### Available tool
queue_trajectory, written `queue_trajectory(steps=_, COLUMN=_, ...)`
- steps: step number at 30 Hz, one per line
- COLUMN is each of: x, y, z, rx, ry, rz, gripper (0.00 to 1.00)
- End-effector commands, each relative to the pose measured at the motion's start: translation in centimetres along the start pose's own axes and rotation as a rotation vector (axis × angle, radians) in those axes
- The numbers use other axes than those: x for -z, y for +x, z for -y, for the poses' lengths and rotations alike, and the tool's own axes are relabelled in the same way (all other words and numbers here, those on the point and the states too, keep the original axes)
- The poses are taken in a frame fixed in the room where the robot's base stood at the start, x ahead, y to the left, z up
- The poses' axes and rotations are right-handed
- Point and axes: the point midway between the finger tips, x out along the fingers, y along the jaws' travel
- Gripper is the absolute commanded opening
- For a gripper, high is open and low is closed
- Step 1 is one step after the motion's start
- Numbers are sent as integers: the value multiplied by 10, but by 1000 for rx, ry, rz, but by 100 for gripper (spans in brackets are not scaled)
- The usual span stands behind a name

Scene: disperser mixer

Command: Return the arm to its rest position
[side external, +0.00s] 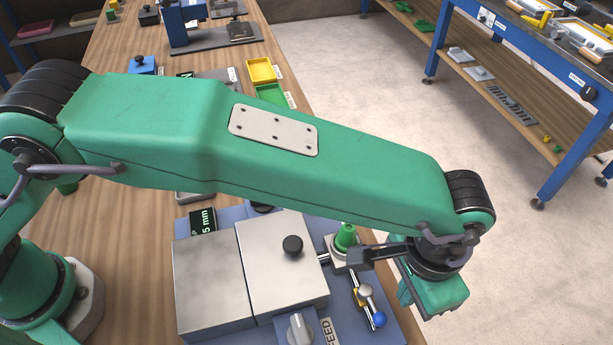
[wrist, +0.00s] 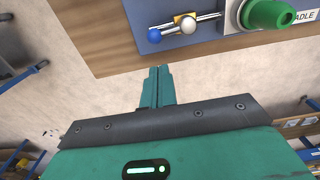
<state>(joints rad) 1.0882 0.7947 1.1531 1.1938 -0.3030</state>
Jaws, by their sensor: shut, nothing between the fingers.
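My green arm reaches across the side external view from left to right, over the bench and the machine. My gripper (wrist: 160,70) shows in the wrist view with its two teal fingers together and nothing between them. It is beyond the bench edge, over the pale floor. In the side external view its fingers are mostly hidden behind the wrist parts. The machine (side external: 205,283) has grey metal housings on a blue base, a black knob (side external: 292,245) and a silver dial (side external: 300,328). A green part (side external: 345,236) stands at its right end; it also shows in the wrist view (wrist: 268,13).
A lever with a blue ball (side external: 379,320) sits near the machine's right edge, close to my wrist. Yellow (side external: 261,70) and green (side external: 271,95) trays lie farther back on the bench. A blue-legged workbench (side external: 576,145) stands across open floor.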

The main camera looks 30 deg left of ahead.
Motion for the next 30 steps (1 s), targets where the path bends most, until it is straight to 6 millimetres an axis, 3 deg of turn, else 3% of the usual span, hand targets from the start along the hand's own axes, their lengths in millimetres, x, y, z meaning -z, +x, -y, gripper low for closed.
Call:
queue_trajectory(steps=5, x=0, y=-3, z=4, rx=-1, ry=-5, rz=-3, gripper=0)
queue_trajectory(steps=11, x=-2, y=-22, z=30, rx=-6, ry=-37, rz=-23, gripper=0)
queue_trajectory(steps=20, x=-23, y=-75, z=114, rx=-16, ry=-138, rz=-85, gripper=0)
queue_trajectory(steps=30, x=-78, y=-128, z=207, rx=-12, ry=-265, rz=-167, gripper=0)
